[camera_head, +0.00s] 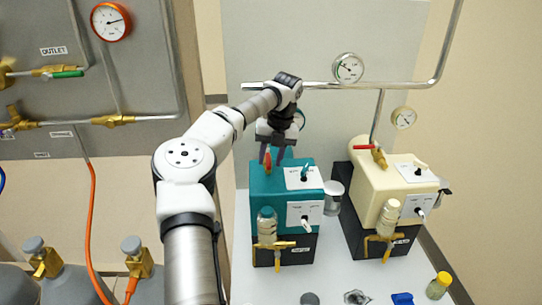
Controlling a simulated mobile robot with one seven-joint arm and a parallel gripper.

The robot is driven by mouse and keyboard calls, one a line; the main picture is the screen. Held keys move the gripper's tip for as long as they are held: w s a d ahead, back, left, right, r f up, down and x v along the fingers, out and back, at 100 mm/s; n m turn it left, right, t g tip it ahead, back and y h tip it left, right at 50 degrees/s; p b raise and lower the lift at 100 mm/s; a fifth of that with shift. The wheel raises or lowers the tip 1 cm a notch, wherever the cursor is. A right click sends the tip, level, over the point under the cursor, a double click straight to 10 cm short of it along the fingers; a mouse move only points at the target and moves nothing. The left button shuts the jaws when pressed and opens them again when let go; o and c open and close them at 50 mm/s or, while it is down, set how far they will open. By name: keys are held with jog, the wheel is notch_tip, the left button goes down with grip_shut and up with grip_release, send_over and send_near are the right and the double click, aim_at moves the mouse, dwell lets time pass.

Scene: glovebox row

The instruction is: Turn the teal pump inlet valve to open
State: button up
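The teal pump (258,187) stands on a black base on the white bench, left of a cream pump. A red handle (267,162) shows at the top left of the teal pump, roughly upright in the picture, and I take it for the inlet valve's handle. The valve body is mostly hidden behind my gripper. My gripper (273,155) points down at the top of the teal pump, with its fingertips right at the red handle. I cannot tell whether the fingers touch or grip it.
The cream pump (370,190) has its own red valve handle (363,147), lying sideways. A metal pipe (325,86) with a gauge (348,68) runs behind my wrist. A clear jar (333,197) stands between the pumps. Small items lie at the bench front, including a yellow-capped vial (438,286).

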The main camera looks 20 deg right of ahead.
jog(key=shift+r, duration=0.1)
notch_tip(320, 180, up, 13)
jog(key=d, duration=0.2)
jog(key=shift+s+d+r+b, duration=0.25)
jog(key=shift+s+b, duration=0.1)
jog(key=shift+s, duration=0.1)
jog(key=shift+d+f, duration=0.1)
jog(key=shift+f, duration=0.05)
dwell(0.4)
